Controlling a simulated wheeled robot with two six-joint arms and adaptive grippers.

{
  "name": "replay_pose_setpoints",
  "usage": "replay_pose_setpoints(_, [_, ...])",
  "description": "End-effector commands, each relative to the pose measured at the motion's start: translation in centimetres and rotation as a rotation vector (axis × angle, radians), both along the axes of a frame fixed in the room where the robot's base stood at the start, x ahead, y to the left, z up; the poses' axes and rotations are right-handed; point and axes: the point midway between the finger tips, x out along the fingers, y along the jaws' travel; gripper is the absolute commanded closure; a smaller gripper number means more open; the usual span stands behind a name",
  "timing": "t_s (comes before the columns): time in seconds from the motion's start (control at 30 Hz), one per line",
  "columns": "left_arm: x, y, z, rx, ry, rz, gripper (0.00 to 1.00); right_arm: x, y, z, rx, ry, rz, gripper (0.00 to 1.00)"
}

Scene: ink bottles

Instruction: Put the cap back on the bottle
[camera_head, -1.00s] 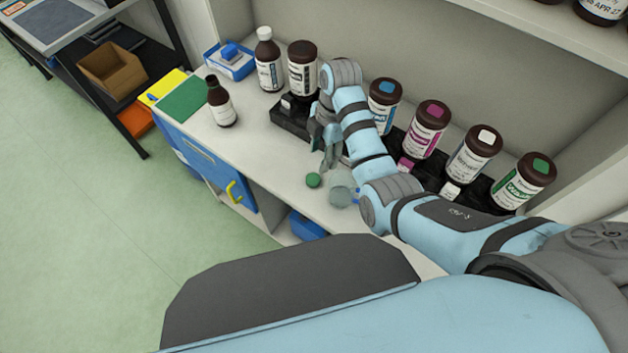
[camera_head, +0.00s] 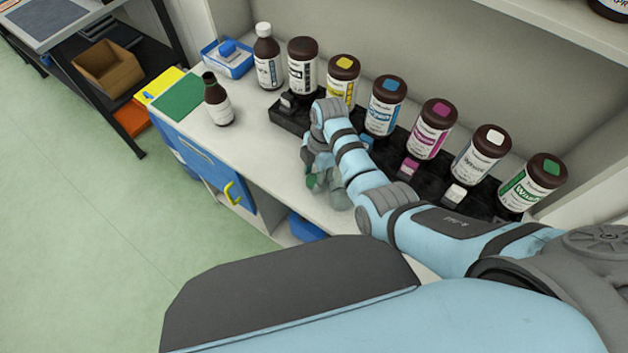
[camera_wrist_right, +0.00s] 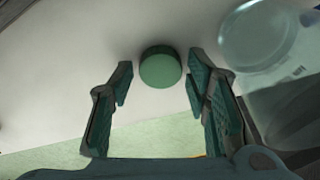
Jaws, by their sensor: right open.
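The green round cap (camera_wrist_right: 160,68) lies on the pale shelf top in the right wrist view. In the head view a bit of the cap (camera_head: 311,181) shows beside my right gripper (camera_head: 320,172). My right gripper (camera_wrist_right: 161,80) is open, with its fingertips on either side of the cap and clear gaps to it. A small brown bottle (camera_head: 218,103) with a white label stands upright at the left of the shelf, apart from the gripper. Whether its dark top is open is too small to tell. My left gripper is not in view.
A clear glass vessel (camera_wrist_right: 258,35) stands close to the right finger. Several large brown bottles, such as the yellow-marked one (camera_head: 343,80), line a black rack behind my arm. A green mat (camera_head: 180,98) lies left of the small bottle. The shelf's front edge is close.

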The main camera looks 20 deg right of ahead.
Motion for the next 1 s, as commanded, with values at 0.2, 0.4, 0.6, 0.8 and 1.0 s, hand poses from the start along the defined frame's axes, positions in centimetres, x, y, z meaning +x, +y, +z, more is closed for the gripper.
replay_pose_setpoints(0.2, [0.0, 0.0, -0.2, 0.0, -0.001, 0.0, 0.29, 0.0, 0.1, -0.5, 0.0, 0.0, 0.0, 0.56])
replay_pose_setpoints(0.4, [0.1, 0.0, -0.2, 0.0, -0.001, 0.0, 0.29, 0.0, 0.1, -0.5, 0.0, 0.0, 0.0, 0.61])
replay_pose_setpoints(0.6, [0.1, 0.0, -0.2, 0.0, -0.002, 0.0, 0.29, 0.0, 0.1, -0.5, 0.0, 0.0, 0.0, 0.78])
replay_pose_setpoints(0.8, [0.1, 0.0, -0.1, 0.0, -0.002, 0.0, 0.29, 0.0, 0.1, -0.5, 0.0, 0.0, 0.0, 0.81])
replay_pose_setpoints(1.0, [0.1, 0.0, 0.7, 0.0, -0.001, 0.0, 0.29, 0.0, 0.1, 1.4, 0.001, -0.003, 0.0, 0.81])
